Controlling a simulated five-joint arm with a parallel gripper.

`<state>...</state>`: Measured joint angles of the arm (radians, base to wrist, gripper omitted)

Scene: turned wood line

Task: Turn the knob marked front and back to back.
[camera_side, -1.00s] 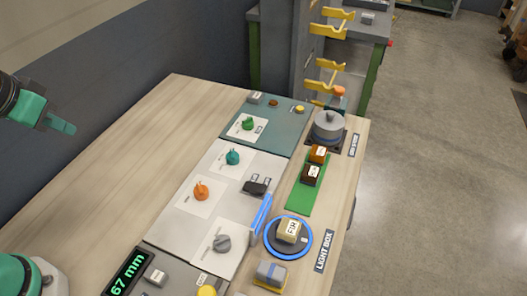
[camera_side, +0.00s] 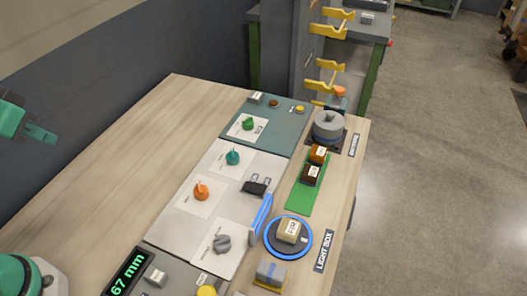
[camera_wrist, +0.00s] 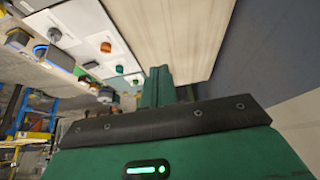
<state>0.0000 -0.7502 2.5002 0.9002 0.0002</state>
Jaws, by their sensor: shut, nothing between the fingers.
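Several knobs stand on the panels in the side view: a green one (camera_side: 248,124), a teal one (camera_side: 232,157), an orange one (camera_side: 201,192) and a grey one (camera_side: 222,244). Each sits on a white plate whose small marks I cannot read, so I cannot tell which is marked front and back. My gripper (camera_side: 48,138) is at the far left edge, high and well apart from all the knobs. Its fingers (camera_wrist: 158,84) are shut and empty in the wrist view. The grey (camera_wrist: 54,34), orange (camera_wrist: 105,47), teal (camera_wrist: 119,69) and green (camera_wrist: 135,82) knobs also show there.
A black switch (camera_side: 255,188) and a blue bar (camera_side: 261,214) sit right of the knobs. A blue-ringed disc (camera_side: 268,251) carries a labelled block (camera_side: 288,230). Blocks lie on a green strip (camera_side: 299,201). A display (camera_side: 125,272) reads 67 mm. The left wooden tabletop (camera_side: 120,160) is clear.

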